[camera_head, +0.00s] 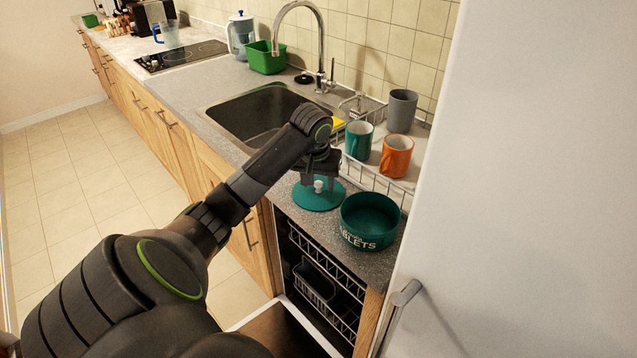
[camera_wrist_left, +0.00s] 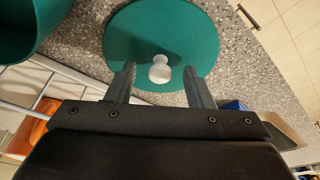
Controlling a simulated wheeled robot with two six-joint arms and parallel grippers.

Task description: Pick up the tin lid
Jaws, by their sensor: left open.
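The tin lid (camera_head: 317,196) is a flat teal disc with a small pale knob, lying on the grey speckled worktop beside the sink. In the left wrist view the lid (camera_wrist_left: 160,35) fills the upper middle, its white knob (camera_wrist_left: 159,70) between the fingers. My left gripper (camera_head: 319,186) is above the lid, pointing down, open, with the fingers apart on both sides of the knob (camera_wrist_left: 159,85). They do not appear to touch the knob. The teal tin (camera_head: 368,222), lettered in white, stands open to the right of the lid. My right gripper is not in view.
A wire rack behind the lid holds a teal mug (camera_head: 358,141), an orange mug (camera_head: 396,156) and a grey cup (camera_head: 402,110). The sink (camera_head: 262,115) is to the left. An open dishwasher (camera_head: 318,285) is below the worktop. A tall white door (camera_head: 530,200) stands at right.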

